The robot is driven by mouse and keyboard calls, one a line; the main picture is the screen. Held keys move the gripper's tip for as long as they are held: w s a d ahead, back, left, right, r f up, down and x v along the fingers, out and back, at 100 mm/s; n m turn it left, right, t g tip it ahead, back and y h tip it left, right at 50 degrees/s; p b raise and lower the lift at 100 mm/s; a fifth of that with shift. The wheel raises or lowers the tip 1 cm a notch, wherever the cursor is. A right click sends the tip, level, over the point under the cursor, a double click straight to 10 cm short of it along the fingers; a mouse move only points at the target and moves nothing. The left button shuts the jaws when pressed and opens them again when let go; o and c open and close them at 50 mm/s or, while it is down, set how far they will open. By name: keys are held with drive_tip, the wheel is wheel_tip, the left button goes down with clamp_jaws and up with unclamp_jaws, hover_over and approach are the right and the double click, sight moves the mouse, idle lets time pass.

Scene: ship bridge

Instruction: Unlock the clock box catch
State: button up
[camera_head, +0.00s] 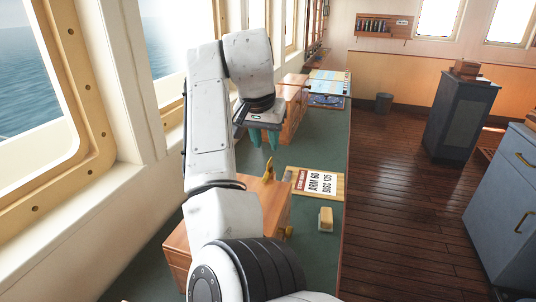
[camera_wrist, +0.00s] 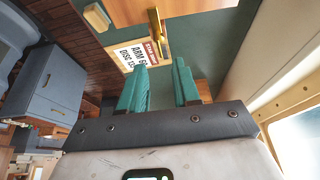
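A wooden box (camera_head: 274,207) stands on the green counter, partly hidden behind my arm; its edge shows at the top of the wrist view (camera_wrist: 195,10). A brass fitting (camera_head: 268,169), which looks like a catch, is at the box's far end. It also shows upright in the wrist view (camera_wrist: 156,28). My gripper (camera_head: 264,142) points down beyond this end, above the counter. Its two teal fingers are apart with nothing between them in the wrist view (camera_wrist: 162,78). They do not appear to touch the brass fitting.
A sign board (camera_head: 318,183) reading "ARM 60 DISC 135" lies right of the box. A small tan block (camera_head: 326,219) is nearer. Another wooden box (camera_head: 294,102) stands farther along the counter. Windows line the left. Wooden floor (camera_head: 395,195) and blue cabinets (camera_head: 510,200) lie right.

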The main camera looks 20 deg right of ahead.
sight(270, 160)
drive_tip(key=x, duration=0.7)
drive_tip(key=shift+p, duration=0.4)
clamp_jaws()
